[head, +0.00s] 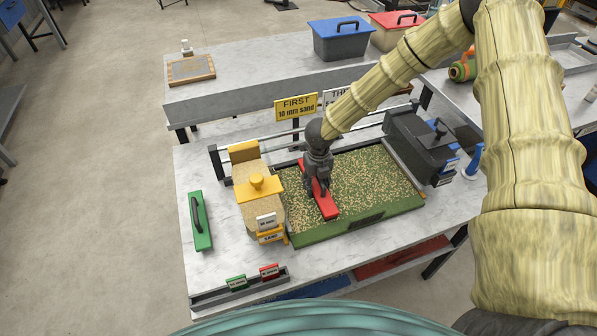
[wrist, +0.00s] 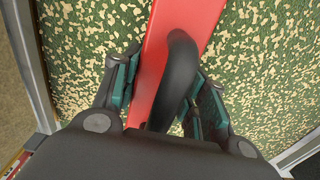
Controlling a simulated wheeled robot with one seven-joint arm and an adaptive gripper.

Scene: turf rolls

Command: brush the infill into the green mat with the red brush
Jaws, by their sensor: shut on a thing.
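The green mat (head: 375,176) lies in a shallow tray on the near table, with tan infill specks scattered across its surface. The red brush (head: 324,203) lies across the left part of the mat, long and narrow with a black handle. My gripper (head: 318,186) is over the brush and shut on its handle. In the wrist view the black handle (wrist: 181,70) stands between the fingers of my gripper (wrist: 163,90), above the red brush body (wrist: 152,58). The brush's underside is hidden, so I cannot tell whether bristles touch the mat.
A sand spreader box (head: 259,193) with a yellow knob stands left of the mat, and a dark hopper (head: 420,143) stands right. A green brush (head: 200,221) lies at the table's left. Signs (head: 296,107) stand behind. A tag rack (head: 240,288) is at the front edge.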

